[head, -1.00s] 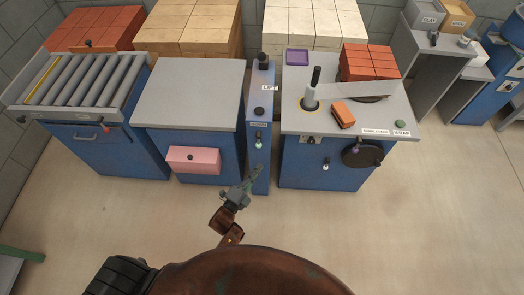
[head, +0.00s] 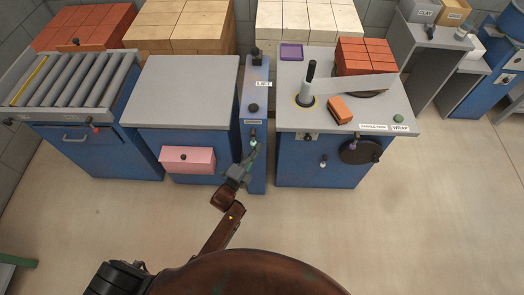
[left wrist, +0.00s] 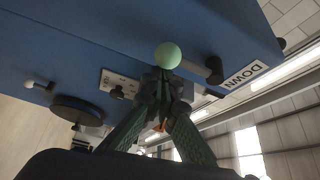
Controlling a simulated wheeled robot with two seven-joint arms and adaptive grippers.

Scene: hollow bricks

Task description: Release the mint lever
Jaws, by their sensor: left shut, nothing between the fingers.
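The mint lever's round knob (head: 254,143) is on the front of the narrow blue lift column (head: 258,180). In the left wrist view the mint knob (left wrist: 168,55) shows clear just beyond the fingertips. My left gripper (head: 250,158) is right in front of the knob. In the left wrist view the gripper's fingers (left wrist: 160,92) are together, with nothing seen between them; whether they touch the lever cannot be told. My right gripper is not in view.
A label reading DOWN (left wrist: 245,75) and a dark peg (left wrist: 214,70) are close to the knob. A grey-topped blue cabinet with a pink drawer (head: 188,160) stands left. The wrap table (head: 345,119) stands right, with a dark wheel (head: 361,152). The floor in front is open.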

